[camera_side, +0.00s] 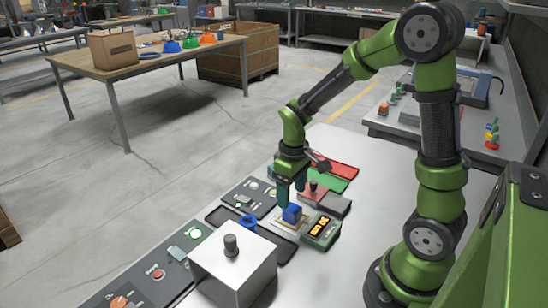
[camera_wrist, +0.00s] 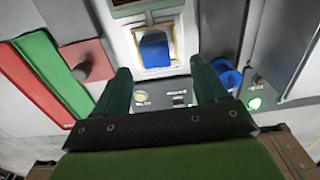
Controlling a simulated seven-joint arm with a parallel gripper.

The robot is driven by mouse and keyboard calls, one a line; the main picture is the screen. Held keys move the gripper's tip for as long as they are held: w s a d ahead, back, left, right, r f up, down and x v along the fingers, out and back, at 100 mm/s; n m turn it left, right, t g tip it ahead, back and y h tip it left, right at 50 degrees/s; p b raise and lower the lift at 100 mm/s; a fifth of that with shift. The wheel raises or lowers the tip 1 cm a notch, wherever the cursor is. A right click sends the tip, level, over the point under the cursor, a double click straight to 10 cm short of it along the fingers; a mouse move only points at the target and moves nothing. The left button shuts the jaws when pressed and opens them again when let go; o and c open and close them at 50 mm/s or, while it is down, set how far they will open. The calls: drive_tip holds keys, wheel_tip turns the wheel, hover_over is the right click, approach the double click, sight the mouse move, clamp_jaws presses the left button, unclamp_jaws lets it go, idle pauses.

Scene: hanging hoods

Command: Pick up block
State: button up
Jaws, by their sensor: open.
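A small blue block (camera_side: 292,214) sits on a light framed pad (camera_side: 283,232) on the pale table. It also shows in the wrist view (camera_wrist: 155,50), at the top middle, beyond the fingertips. My gripper (camera_side: 291,196) points down just above the block in the side view, with its green fingers apart. In the wrist view the two fingers (camera_wrist: 160,72) stand wide apart with nothing between them. The block appears apart from both fingers; the exact height gap is hard to judge.
A display box with orange digits (camera_side: 321,231) stands right beside the pad. A blue ring (camera_side: 247,221) lies to its left. A grey box with a knob (camera_side: 233,268) stands nearer the camera. Red (camera_side: 335,169) and green (camera_side: 324,181) panels lie behind. The table's right side is clear.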

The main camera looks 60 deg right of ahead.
sight(292, 208)
drive_tip(key=f, duration=0.6)
drive_tip(key=shift+d+f, duration=0.3)
clamp_jaws()
